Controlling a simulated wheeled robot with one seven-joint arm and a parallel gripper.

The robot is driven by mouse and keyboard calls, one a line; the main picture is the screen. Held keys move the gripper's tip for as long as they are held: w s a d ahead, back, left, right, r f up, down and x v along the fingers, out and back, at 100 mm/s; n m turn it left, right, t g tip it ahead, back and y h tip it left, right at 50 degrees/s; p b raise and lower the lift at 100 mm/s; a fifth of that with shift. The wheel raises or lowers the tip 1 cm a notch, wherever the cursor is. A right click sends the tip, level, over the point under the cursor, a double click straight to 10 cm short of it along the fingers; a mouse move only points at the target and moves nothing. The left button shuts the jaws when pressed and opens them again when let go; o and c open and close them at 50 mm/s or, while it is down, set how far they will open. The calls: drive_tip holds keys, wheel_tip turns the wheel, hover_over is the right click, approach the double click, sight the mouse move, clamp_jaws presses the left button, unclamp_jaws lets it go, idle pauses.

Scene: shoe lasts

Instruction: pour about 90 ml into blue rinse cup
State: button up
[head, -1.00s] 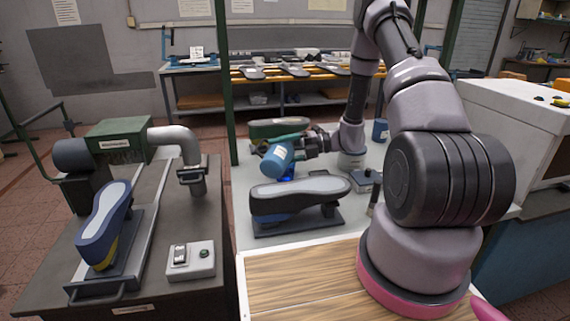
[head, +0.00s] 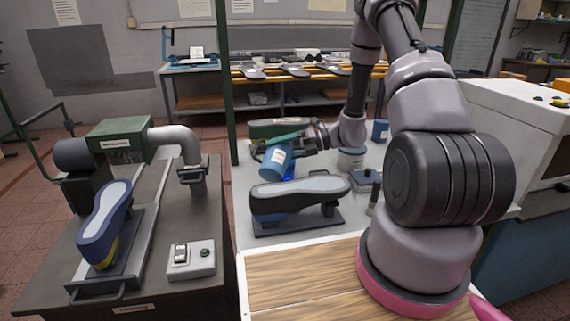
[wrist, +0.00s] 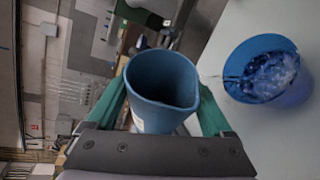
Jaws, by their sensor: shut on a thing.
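My gripper (wrist: 160,92) is shut on a blue pouring jug (wrist: 150,118), with a teal finger on either side of it. In the head view the jug (head: 276,160) is tilted over the workbench, close to the bright blue rinse cup (head: 289,173), which is mostly hidden behind it. In the wrist view the rinse cup (wrist: 238,88) stands to the right of the jug and holds rippled, clear-looking liquid. A thin pale streak shows between the jug and the cup; I cannot tell surely that it is a stream. The liquid level inside the jug is not visible.
A dark shoe last on a stand (head: 298,192) is in front of the cup. A grey canister (head: 351,160), a small dark box (head: 366,180) and a blue container (head: 380,130) stand to the right. A green-topped item (head: 279,128) lies behind the jug.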

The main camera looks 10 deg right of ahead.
drive_tip(key=shift+w+d+f, duration=0.1)
drive_tip(key=shift+w+f, duration=0.05)
drive_tip(key=shift+f, duration=0.1)
drive_tip(key=shift+n, duration=0.3)
drive_tip(key=shift+s+f+n+t+h, duration=0.2)
drive_tip(key=shift+f+n+t+h, duration=0.2)
drive_tip(key=shift+n+h, duration=0.15)
drive_tip(key=shift+r, duration=0.1)
idle(1.1)
